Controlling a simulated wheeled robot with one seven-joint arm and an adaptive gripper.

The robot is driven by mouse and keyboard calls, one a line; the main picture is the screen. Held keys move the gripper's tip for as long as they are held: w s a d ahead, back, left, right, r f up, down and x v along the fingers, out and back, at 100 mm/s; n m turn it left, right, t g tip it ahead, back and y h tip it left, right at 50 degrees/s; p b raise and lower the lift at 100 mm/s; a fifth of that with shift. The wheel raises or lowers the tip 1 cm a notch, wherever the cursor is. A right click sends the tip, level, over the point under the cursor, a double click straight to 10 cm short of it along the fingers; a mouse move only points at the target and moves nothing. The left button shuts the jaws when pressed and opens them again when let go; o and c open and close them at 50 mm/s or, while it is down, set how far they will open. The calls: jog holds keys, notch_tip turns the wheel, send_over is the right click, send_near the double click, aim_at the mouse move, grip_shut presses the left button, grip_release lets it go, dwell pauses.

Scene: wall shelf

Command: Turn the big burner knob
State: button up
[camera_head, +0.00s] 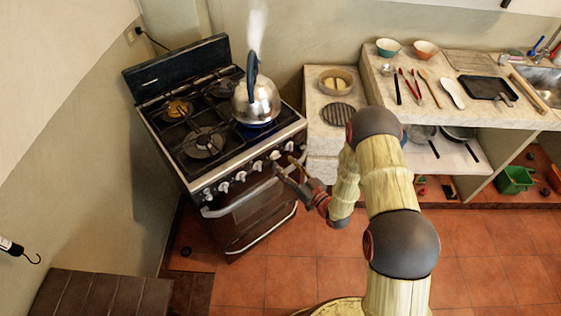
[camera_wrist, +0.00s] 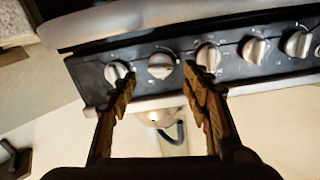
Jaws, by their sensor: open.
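The stove's front panel carries a row of several silver knobs. Which one is the big burner knob I cannot tell from markings. In the head view my gripper (camera_head: 284,166) is in front of the right end of the row, by the second knob from the right (camera_head: 275,155). The wrist view looks upside down against the head view. There my gripper (camera_wrist: 158,76) is open, and that knob (camera_wrist: 161,66) shows between the fingertips. Contact is not clear. Neighbouring knobs (camera_wrist: 117,73) and (camera_wrist: 208,57) sit partly behind or beside the fingers.
A steaming kettle (camera_head: 257,101) stands on the right front burner over a blue flame. The oven handle (camera_head: 235,202) runs below the knobs. A counter (camera_head: 320,130) stands right of the stove, and the wall is close on its left. Tiled floor in front is open.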

aim_at(274, 155)
jog(key=x, duration=0.3)
jog(key=shift+w+a, duration=0.1)
jog(key=shift+w, duration=0.05)
jog(key=shift+c, duration=0.4)
jog(key=c, duration=1)
